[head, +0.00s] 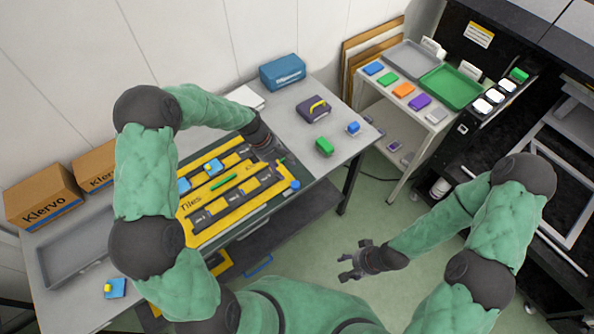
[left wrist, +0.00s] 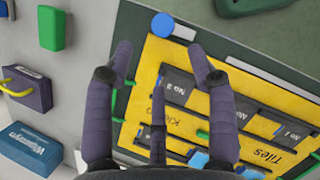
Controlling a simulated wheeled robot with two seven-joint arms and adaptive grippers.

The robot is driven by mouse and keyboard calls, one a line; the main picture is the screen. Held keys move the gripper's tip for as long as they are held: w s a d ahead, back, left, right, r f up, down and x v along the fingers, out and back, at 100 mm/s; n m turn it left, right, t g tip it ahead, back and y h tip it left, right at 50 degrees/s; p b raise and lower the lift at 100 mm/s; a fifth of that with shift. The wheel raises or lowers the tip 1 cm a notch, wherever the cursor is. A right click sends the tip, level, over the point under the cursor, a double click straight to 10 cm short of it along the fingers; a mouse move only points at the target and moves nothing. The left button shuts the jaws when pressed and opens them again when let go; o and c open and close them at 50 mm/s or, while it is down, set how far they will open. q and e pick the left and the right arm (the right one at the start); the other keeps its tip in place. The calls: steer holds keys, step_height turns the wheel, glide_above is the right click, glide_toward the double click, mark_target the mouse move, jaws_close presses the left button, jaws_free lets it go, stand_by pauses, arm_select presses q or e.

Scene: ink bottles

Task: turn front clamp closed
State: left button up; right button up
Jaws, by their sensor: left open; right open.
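A yellow board marked "Tiles" (head: 240,211) with dark slots lies on a dark green mat. A round blue knob (head: 294,185) sits at its front right corner, and I take it as part of the front clamp. My left gripper (head: 278,158) is open over the board's right end, apart from the knob. In the left wrist view its fingers (left wrist: 160,70) are spread and empty. My right gripper (head: 350,262) is open and empty over the floor.
A green block (head: 324,147), a small blue block (head: 353,128), a purple box with a yellow handle (head: 313,108) and a blue case (head: 282,72) stand on the table. A grey tray (head: 75,258) lies at left. A side table holds a green tray (head: 450,88).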

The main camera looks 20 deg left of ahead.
mark_target(295, 184)
arm_select(q)
steer(key=x, duration=1)
steer(key=shift+s+d+f+b, duration=0.2)
steer(key=shift+f+b, duration=0.05)
steer(key=shift+b, duration=0.15)
